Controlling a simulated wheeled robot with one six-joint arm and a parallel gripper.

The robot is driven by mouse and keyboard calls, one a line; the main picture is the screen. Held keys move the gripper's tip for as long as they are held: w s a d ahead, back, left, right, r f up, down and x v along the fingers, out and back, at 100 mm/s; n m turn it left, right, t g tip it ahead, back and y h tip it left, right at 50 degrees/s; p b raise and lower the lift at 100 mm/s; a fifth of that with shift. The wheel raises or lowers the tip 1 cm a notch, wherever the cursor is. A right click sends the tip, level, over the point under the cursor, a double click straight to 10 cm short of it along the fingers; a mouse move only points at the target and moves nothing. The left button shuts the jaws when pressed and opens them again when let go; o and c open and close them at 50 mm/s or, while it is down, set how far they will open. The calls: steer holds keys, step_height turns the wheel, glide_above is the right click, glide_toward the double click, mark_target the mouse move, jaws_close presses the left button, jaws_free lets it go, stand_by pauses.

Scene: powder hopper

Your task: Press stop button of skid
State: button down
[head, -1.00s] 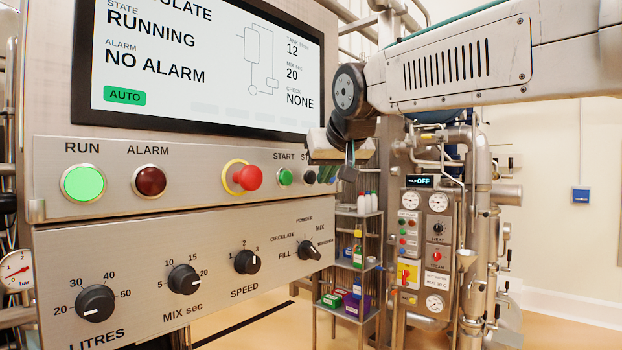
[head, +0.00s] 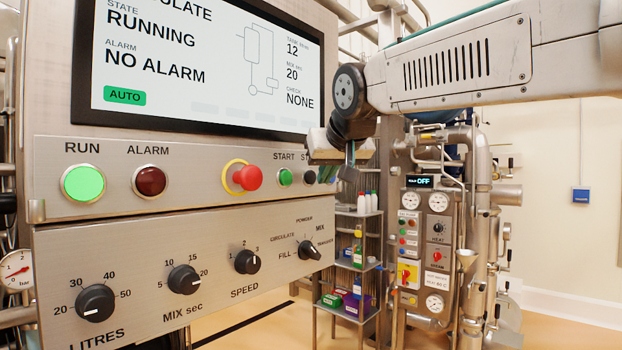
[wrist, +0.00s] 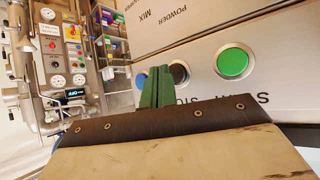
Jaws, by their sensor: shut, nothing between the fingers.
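The black stop button (head: 310,177) sits on the skid's control panel, right of the green start button (head: 285,177). Its label is cut to "ST" by my gripper. In the wrist view the stop button (wrist: 179,72) shows as a dark disc in a metal ring, beside the large green start button (wrist: 234,62). My gripper (head: 349,174) is just right of the stop button in the head view. In the wrist view its green fingers (wrist: 158,76) are together and empty, their tips overlapping the stop button's left side. I cannot tell whether they touch it.
A red emergency button (head: 248,178) with a yellow ring, an alarm lamp (head: 150,181) and a lit green run lamp (head: 83,184) are on the same panel. Knobs sit below. The screen (head: 200,60) reads RUNNING, NO ALARM. A shelf (head: 345,265) and piping stand behind.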

stand_by(0.3)
steer(key=shift+w+a, duration=0.2)
steer(key=shift+a, duration=0.15)
steer(key=shift+w+a, duration=0.25)
stand_by(0.7)
stand_by(0.3)
steer(key=shift+s+d, duration=0.5)
steer(key=shift+d, duration=0.1)
steer(key=shift+d, duration=0.1)
steer(key=shift+s+d, duration=0.8)
steer(key=shift+d, duration=0.15)
steer(key=shift+s+d, duration=0.75)
steer(key=shift+d, duration=0.2)
